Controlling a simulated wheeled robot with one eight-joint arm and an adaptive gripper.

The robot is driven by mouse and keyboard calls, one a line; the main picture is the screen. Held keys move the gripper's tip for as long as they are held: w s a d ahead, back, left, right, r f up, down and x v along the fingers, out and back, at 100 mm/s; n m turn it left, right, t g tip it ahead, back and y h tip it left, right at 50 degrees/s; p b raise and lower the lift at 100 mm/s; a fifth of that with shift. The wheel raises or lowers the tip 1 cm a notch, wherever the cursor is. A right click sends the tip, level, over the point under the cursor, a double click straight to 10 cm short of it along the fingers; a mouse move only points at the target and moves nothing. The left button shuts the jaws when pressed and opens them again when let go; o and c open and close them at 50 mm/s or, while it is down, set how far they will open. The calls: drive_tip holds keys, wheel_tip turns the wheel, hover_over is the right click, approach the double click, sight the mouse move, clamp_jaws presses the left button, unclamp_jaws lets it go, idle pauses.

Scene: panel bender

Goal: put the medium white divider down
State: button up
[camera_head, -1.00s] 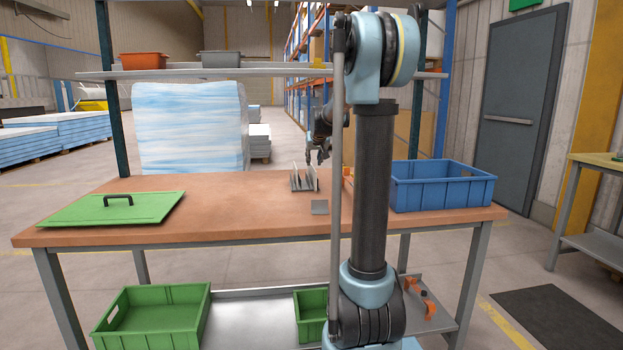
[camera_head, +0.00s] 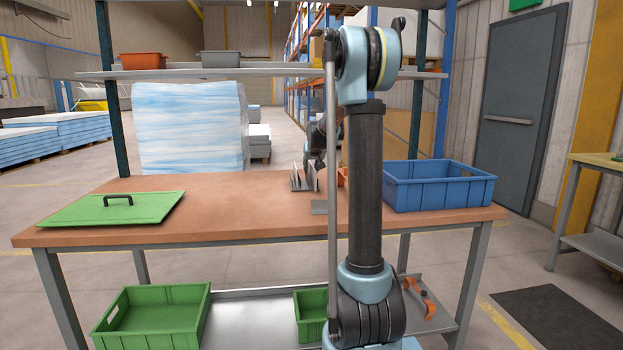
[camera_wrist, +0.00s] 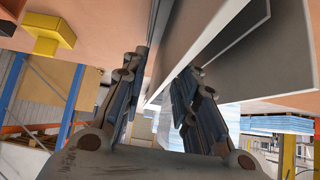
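In the wrist view, my gripper (camera_wrist: 160,80) has its two dark fingers on either side of a thin white divider (camera_wrist: 185,45). Space shows between the finger pads, so the fingers look parted around the plate; contact at the tips is hard to see. Further upright plates stand to the right, one of them a grey-white panel (camera_wrist: 240,50). In the head view, a small rack (camera_head: 301,184) with upright dividers stands on the workbench (camera_head: 240,205). My gripper is just behind and above it, largely hidden by its plates and my arm. Which plate is the medium one is unclear.
A small grey plate (camera_head: 319,207) lies before the rack. A blue crate (camera_head: 438,192) is to the right, with an orange item (camera_head: 342,177) partly hidden by my arm. The bench's middle-left is clear.

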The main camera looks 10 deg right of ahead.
clamp_jaws()
